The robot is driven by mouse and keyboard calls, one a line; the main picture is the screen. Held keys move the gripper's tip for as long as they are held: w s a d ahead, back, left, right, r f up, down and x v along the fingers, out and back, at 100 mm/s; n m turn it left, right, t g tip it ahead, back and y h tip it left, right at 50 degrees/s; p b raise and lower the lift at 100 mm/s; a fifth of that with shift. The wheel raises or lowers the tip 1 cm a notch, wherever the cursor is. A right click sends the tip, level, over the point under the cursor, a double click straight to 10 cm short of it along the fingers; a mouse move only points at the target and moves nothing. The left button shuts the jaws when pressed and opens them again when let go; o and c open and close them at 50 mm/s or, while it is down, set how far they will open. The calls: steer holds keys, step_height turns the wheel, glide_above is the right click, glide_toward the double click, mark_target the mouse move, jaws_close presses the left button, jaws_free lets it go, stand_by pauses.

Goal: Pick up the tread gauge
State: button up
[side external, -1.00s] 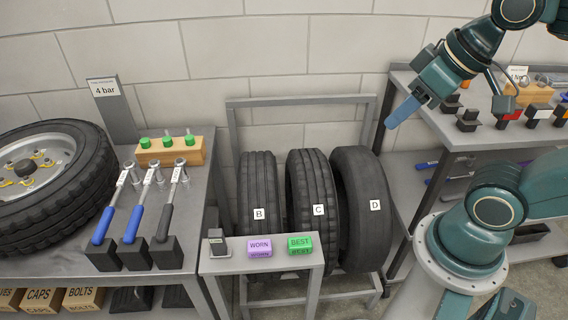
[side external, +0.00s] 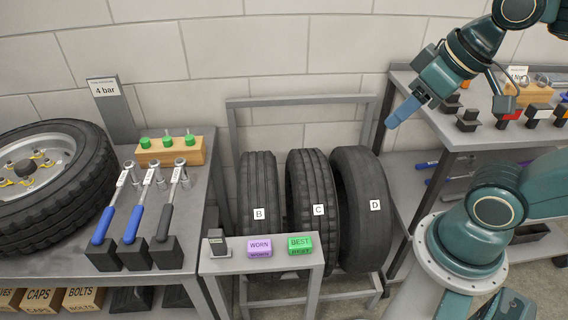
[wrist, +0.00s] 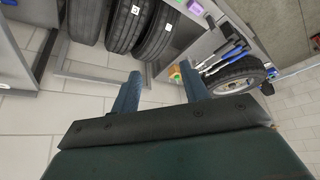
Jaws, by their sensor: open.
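A small dark device with a little light display (side external: 217,242), which looks like the tread gauge, stands at the left end of the narrow grey stand (side external: 218,264) in front of the tires. I cannot make it out in the wrist view. My gripper (side external: 391,122) is up at the right in the side view, well away from the device and higher than the stand. In the wrist view my gripper (wrist: 160,88) shows two blue fingers spread apart with nothing between them.
A purple WORN block (side external: 260,247) and a green BEST block (side external: 300,244) sit on the same stand. Tires B (side external: 258,185), C (side external: 312,185) and D (side external: 362,180) stand in a rack behind. A right bench (side external: 455,135) holds small tools.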

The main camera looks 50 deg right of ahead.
steer(key=shift+o, duration=0.3)
steer(key=shift+w, duration=0.1)
steer(key=n+g+y, duration=0.2)
steer(key=n+y, duration=0.1)
steer(key=n, duration=0.6)
glide_above(221, 232)
steer(key=s+d, duration=0.3)
step_height(221, 232, down, 26)
steer(key=shift+w+a+r, duration=0.2)
steer(key=shift+w+a, duration=0.05)
steer(key=shift+x, duration=4.25)
